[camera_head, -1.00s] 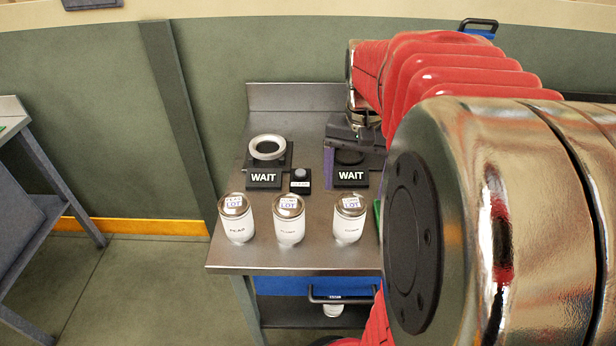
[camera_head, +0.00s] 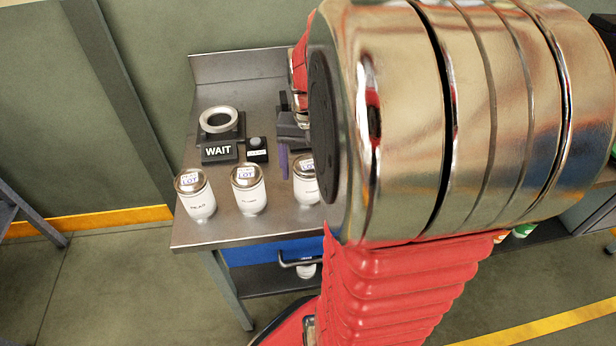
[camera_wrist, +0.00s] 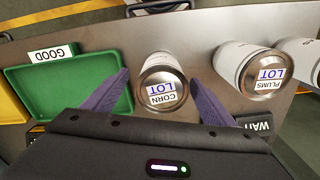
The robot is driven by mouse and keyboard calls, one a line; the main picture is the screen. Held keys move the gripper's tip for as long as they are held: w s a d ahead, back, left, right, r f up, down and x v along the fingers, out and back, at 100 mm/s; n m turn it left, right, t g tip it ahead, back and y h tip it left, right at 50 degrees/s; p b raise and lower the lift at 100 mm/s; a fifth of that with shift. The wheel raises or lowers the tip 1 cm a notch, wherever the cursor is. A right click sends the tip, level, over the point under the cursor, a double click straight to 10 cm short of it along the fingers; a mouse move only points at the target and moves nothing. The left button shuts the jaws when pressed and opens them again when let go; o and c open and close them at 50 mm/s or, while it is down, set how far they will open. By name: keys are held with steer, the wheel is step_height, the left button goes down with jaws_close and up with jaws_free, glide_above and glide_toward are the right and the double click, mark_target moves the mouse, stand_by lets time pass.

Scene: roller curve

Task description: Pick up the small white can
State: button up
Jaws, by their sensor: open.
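Three similar white cans with metal lids stand upright in a row on the metal table (camera_head: 215,233). A left can (camera_head: 195,196), a middle can (camera_head: 248,192) and a right can (camera_head: 303,190) show in the head view; my arm partly covers the right one. In the wrist view a can labelled CORN (camera_wrist: 162,82) stands between the spread purple fingers of my open gripper (camera_wrist: 158,78), with gaps on both sides. The PLUMS can (camera_wrist: 250,68) is to its right. Another white can (camera_head: 306,271) sits on the shelf below. Which one is the small can is unclear.
A green GOOD tray (camera_wrist: 68,90) lies left of the gripper in the wrist view. A WAIT block (camera_head: 219,152) with a ring (camera_head: 218,120) and a small button box (camera_head: 257,150) stand behind the cans. A drawer handle (camera_head: 300,260) juts from the front.

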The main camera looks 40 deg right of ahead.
steer(key=shift+w+f, duration=0.1)
steer(key=shift+f, duration=2.45)
steer(key=shift+c, duration=0.4)
steer(key=c, duration=1.4)
